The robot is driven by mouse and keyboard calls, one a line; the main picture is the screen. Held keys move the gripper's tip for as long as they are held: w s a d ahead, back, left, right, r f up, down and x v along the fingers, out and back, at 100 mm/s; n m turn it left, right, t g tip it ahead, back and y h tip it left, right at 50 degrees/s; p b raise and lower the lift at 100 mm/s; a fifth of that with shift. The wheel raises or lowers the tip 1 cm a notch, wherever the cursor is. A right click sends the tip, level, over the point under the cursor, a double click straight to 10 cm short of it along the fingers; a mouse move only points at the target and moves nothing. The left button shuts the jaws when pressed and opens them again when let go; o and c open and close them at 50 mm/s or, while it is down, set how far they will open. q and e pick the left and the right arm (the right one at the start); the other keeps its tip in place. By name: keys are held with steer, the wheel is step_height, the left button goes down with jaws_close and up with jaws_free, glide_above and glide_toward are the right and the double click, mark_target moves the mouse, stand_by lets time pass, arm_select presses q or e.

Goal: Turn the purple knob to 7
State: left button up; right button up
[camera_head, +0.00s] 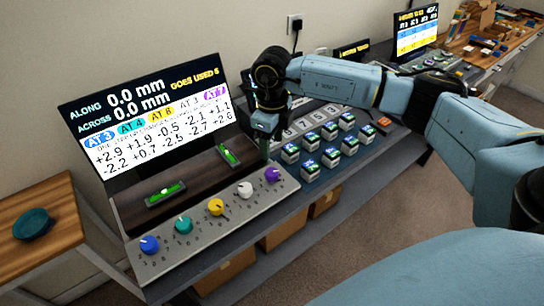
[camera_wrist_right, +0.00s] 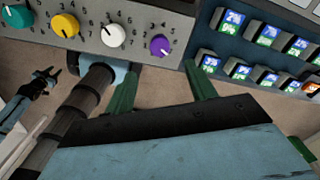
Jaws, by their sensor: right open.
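The purple knob (camera_head: 272,174) is the rightmost of the row on the grey control panel (camera_head: 205,232). It also shows in the wrist view (camera_wrist_right: 160,45), with a white mark toward its lower right; the number it points to is too small to read surely. My right gripper (camera_head: 264,152) hangs above and just behind the purple knob in the head view. In the wrist view its green fingers (camera_wrist_right: 162,83) are apart and empty, and the knob lies beyond their tips, clear of them. What looks like my left gripper (camera_wrist_right: 42,82) is small at the wrist view's left edge.
White (camera_head: 245,189), yellow (camera_head: 215,206), teal (camera_head: 183,224) and blue (camera_head: 149,244) knobs stand left of it. The screen (camera_head: 150,110) reads 0.0 mm twice, with a purple tile that seems to read AT 7. Several lit buttons (camera_head: 310,167) lie to the right.

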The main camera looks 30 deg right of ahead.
steer(key=shift+r, duration=1.6)
